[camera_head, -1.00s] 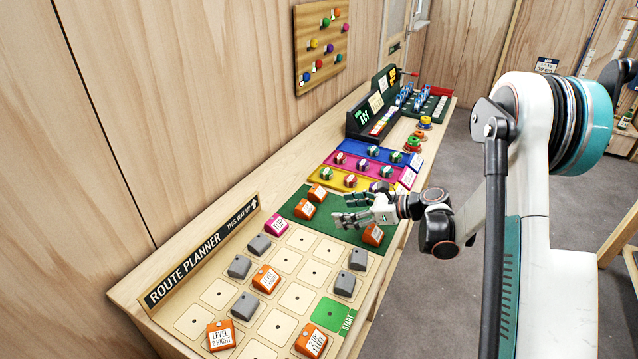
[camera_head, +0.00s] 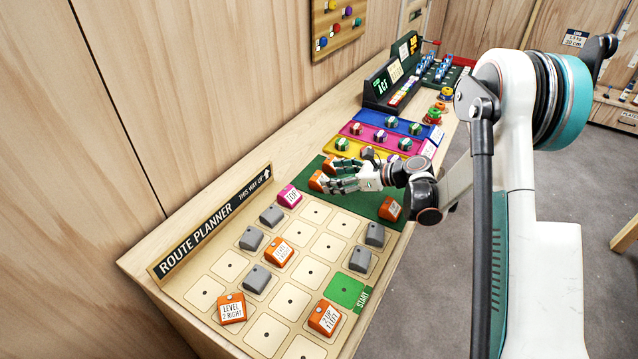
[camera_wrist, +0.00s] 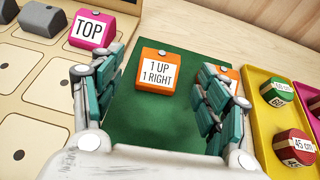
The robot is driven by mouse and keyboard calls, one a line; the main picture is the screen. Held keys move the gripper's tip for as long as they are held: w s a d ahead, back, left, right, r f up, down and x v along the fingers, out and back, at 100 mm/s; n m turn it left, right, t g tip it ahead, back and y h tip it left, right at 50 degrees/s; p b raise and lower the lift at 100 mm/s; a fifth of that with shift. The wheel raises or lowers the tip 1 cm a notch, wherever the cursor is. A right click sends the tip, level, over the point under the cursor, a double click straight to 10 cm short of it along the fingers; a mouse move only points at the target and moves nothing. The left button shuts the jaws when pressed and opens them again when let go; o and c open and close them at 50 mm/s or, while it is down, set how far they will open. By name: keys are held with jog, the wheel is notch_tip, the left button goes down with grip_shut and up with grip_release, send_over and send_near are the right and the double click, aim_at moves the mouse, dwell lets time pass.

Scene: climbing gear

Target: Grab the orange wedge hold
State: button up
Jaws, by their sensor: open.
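Several orange wedge holds are in view. One, labelled "1 UP 1 RIGHT" (camera_wrist: 158,74), sits on the green mat (camera_wrist: 150,120) and shows between my open fingers in the wrist view, just ahead of them. A second orange wedge (camera_wrist: 230,74) is partly hidden behind the right finger. In the head view my gripper (camera_head: 338,178) is over the far part of the mat beside this pair, partly covering them; the nearer one (camera_head: 317,181) shows at its left. Another orange wedge (camera_head: 391,208) lies at the mat's right edge. My gripper holds nothing.
The route planner board (camera_head: 207,292) carries grey wedges (camera_head: 257,278), a pink "TOP" wedge (camera_head: 289,196) and orange wedges (camera_head: 232,308). Beyond the mat stand yellow, pink and blue trays (camera_head: 385,143) with round pieces. A wooden wall borders the left.

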aim_at(319, 177)
jog(key=b+x, duration=0.1)
jog(key=x, duration=0.3)
jog(key=shift+d+f+b, duration=0.1)
jog(key=shift+f+b, duration=0.1)
jog(key=shift+b, duration=0.15)
jog(key=shift+w+a+f, duration=0.1)
jog(key=shift+w+a, duration=0.05)
jog(key=shift+a, duration=0.2)
jog(key=shift+c, duration=0.5)
jog(key=c, duration=1.1)
jog(key=shift+o, duration=0.2)
